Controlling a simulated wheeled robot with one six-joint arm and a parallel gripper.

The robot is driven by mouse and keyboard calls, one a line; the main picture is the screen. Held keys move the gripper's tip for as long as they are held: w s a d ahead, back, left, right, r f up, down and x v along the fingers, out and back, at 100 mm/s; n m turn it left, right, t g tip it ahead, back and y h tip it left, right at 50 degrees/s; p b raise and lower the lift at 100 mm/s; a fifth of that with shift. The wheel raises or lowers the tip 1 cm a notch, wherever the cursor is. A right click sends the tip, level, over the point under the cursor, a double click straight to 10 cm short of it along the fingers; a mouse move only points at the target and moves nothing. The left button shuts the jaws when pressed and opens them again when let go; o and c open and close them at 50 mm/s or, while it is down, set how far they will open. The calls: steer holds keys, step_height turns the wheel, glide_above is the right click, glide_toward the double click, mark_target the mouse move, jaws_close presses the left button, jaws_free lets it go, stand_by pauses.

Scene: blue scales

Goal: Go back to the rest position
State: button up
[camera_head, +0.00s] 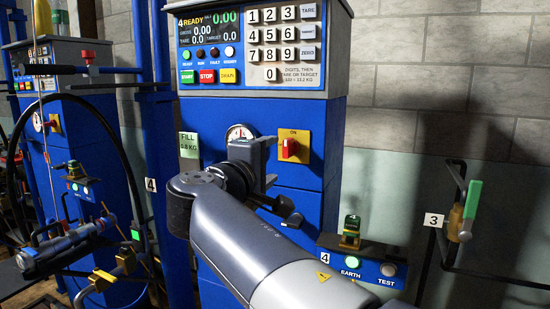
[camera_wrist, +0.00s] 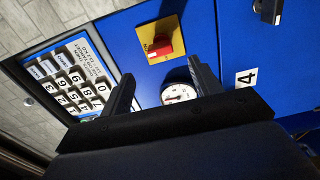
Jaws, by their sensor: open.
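My gripper (camera_wrist: 158,88) shows in the wrist view with its two dark fingers spread apart and nothing between them. In the head view my gripper (camera_head: 270,165) is in front of the blue scale cabinet (camera_head: 222,112), below the keypad. Past the fingers in the wrist view are the round gauge (camera_wrist: 178,94) and the red rotary switch (camera_wrist: 160,47) on its yellow plate. The switch (camera_head: 289,149) also shows in the head view just right of my gripper, with "ON" above it. I cannot tell whether the fingers touch the cabinet. My forearm hides the lower cabinet front.
The keypad (camera_head: 284,34) and display (camera_head: 209,31) reading "4 READY" and 0.00 are above. A green "FILL 8.8 KG" label (camera_head: 188,145) is left. An earth/test box (camera_head: 362,268) and a green-handled valve (camera_head: 468,208) stand right. Another blue scale (camera_head: 85,135) and hoses are left.

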mark_target(287, 150)
stand_by(0.3)
steer(key=x, duration=1.1)
steer(key=shift+s+p, duration=0.1)
steer(key=shift+p, duration=0.25)
steer(key=shift+n, duration=0.3)
